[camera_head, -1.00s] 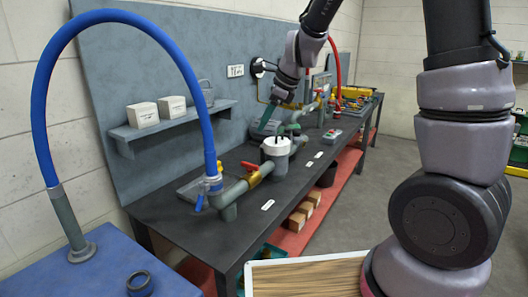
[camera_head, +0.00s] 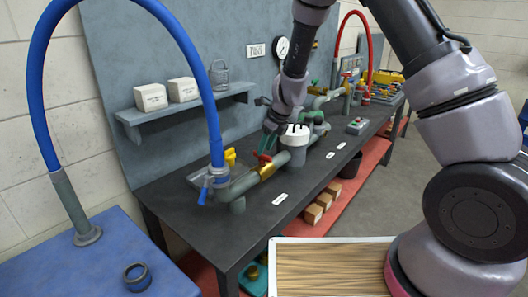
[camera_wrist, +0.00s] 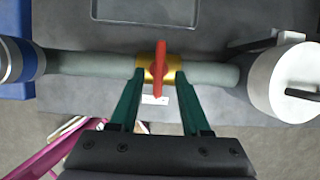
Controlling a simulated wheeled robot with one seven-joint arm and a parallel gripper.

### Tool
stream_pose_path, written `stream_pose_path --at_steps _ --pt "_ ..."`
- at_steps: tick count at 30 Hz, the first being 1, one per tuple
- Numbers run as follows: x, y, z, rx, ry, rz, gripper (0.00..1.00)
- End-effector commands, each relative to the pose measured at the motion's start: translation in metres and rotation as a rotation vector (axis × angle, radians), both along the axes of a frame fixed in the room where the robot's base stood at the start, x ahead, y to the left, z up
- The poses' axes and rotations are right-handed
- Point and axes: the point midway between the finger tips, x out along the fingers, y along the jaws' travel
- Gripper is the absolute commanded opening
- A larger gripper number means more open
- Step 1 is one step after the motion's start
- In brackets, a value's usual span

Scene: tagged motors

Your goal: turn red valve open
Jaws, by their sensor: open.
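The red valve handle (camera_wrist: 158,68) sits on a brass valve body (camera_wrist: 174,72) in a grey-green pipe (camera_wrist: 90,64). In the wrist view the handle stands across the pipe's line. The handle (camera_head: 262,157) and the brass body (camera_head: 267,171) also show in the head view, on the near part of the bench. My gripper (camera_wrist: 158,84) is open, with its two green fingers on either side of the handle and apart from it in the picture. The gap in depth is hard to judge. In the head view my gripper (camera_head: 268,146) is partly hidden by its own wrist.
A white-topped grey cylinder (camera_head: 297,140) stands at the pipe's right end. A blue hose (camera_head: 200,80) arches down to the left end, with a blue lever (camera_head: 203,193) there. A shelf (camera_head: 190,107) with white boxes is behind.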

Motion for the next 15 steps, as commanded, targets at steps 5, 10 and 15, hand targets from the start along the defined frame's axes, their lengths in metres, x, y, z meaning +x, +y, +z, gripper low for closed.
stream_pose_path --at_steps 5,10,15 --pt "0.005 0.006 -0.018 0.0 0.0 0.0 0.47" --pt "0.006 0.008 -0.023 0.001 -0.001 0.0 0.47" --pt "0.006 0.008 -0.023 0.001 -0.001 0.001 0.47"
